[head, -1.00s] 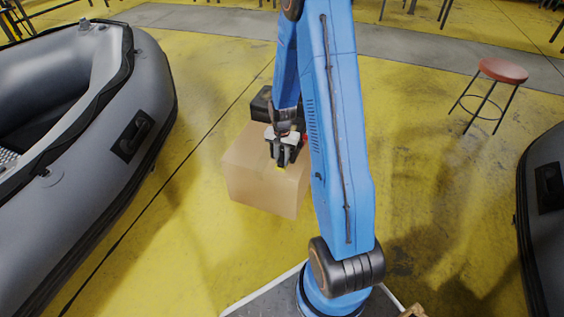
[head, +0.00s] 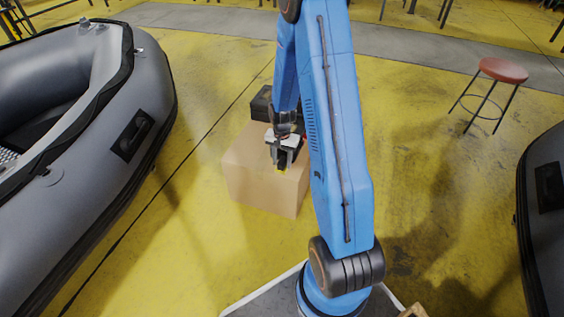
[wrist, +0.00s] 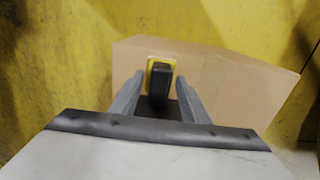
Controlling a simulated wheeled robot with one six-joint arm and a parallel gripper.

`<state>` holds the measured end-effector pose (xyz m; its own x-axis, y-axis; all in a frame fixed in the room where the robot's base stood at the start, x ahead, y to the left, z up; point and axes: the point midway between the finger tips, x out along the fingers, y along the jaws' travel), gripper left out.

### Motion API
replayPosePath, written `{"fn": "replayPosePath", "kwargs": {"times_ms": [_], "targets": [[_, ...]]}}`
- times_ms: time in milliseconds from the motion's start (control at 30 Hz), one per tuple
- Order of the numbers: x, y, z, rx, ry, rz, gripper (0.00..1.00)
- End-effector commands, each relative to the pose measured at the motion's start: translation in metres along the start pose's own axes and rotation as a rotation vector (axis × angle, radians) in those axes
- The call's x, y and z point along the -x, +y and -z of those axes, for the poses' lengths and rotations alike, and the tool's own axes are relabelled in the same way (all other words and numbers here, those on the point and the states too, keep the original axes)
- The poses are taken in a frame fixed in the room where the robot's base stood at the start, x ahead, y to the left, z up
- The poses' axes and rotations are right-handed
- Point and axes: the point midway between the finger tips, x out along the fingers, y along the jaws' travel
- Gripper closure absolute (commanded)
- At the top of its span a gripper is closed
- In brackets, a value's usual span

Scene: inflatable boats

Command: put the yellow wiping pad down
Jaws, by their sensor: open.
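The yellow wiping pad (wrist: 151,62) has a dark grip block on its back. In the wrist view it lies against the top of a cardboard box, just beyond my fingertips. In the head view only a bit of the yellow pad (head: 283,172) shows below the fingers. My gripper (wrist: 159,84) is open, with one finger on each side of the pad's dark block and a gap beside it. In the head view my gripper (head: 283,160) is over the front part of the box top.
The cardboard box (head: 262,187) stands on the yellow floor, with a black case (head: 262,102) behind it. A grey inflatable boat (head: 150,85) lies at the left and another (head: 548,215) at the right edge. A red-topped stool (head: 503,70) stands at the right.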

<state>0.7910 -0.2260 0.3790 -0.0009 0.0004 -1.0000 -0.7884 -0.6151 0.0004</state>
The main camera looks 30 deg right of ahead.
Motion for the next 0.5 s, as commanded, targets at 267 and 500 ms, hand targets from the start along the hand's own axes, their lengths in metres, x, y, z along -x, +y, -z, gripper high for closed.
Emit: {"fn": "replayPosePath", "kwargs": {"times_ms": [267, 500], "targets": [[0.038, -0.001, 0.001, 0.000, 0.004, 0.003, 0.59], [0.080, -0.001, 0.001, 0.000, 0.003, 0.002, 0.59]]}}
